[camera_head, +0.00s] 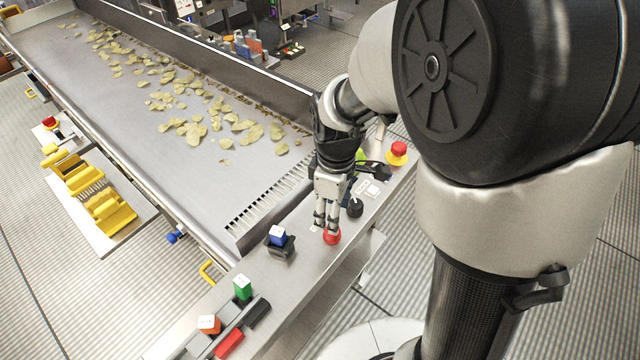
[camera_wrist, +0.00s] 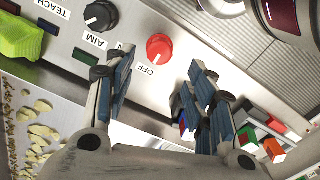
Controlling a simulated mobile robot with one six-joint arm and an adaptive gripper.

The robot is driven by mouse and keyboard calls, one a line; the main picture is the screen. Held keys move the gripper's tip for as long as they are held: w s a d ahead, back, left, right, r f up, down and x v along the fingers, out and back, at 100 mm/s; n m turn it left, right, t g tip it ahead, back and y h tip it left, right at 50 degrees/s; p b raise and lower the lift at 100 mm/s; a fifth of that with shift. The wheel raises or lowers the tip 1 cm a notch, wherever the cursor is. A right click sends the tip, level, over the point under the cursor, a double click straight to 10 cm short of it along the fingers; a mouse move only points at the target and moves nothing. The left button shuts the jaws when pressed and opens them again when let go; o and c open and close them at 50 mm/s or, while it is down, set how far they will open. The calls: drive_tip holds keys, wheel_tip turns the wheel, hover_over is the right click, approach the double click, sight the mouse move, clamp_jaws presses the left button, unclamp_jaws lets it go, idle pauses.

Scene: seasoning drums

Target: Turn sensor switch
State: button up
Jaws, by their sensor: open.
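A steel control panel (camera_head: 312,262) runs along the end of the conveyor. It bears a red round knob (camera_head: 332,237) and a black round knob (camera_head: 355,208). In the wrist view the red knob (camera_wrist: 159,47) sits by an "OFF" label, and the black knob (camera_wrist: 100,15) has a white pointer line, with "AIM" and "TEACH" labels nearby. My gripper (camera_head: 327,222) points down right over the red knob. In the wrist view my gripper (camera_wrist: 158,72) is open and empty, its two fingers apart with the red knob appearing beyond the gap. I cannot tell whether a finger touches it.
A yellow-based red button (camera_head: 398,153) and a bright green part (camera_head: 360,157) are near the panel's far end. A blue cube (camera_head: 278,237) sits on a black holder. Green (camera_head: 242,287) and orange (camera_head: 209,324) cubes stand nearer. Chips lie on the conveyor (camera_head: 190,170).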

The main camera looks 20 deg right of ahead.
wheel_tip(320, 180, down, 7)
drive_tip(key=shift+b, duration=0.85)
drive_tip(key=shift+c, duration=0.5)
drive_tip(key=c, duration=1)
